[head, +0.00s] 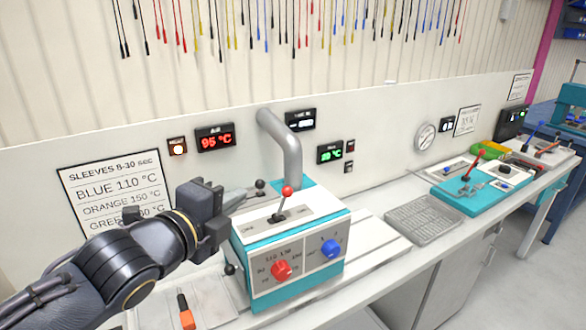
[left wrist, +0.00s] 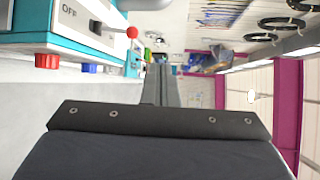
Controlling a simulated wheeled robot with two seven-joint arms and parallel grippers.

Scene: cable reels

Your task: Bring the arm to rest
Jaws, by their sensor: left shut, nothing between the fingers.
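My left arm comes in from the lower left in the head view. Its dark left gripper (head: 250,194) is in front of the wall panel, by the upper left of the white and teal heater box (head: 292,252). In the left wrist view, the fingers of the left gripper (left wrist: 160,70) are together and empty. The heater box (left wrist: 88,30) lies to their left there, with a red-balled lever (left wrist: 132,32). I cannot tell whether the gripper touches anything. My right gripper is not in view.
An orange-handled tool (head: 186,314) lies on the bench left of the box. A grey pipe (head: 285,140) rises behind the box. A grey grid tray (head: 423,218) and a teal fixture (head: 476,186) stand to the right. Cables hang on the wall above.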

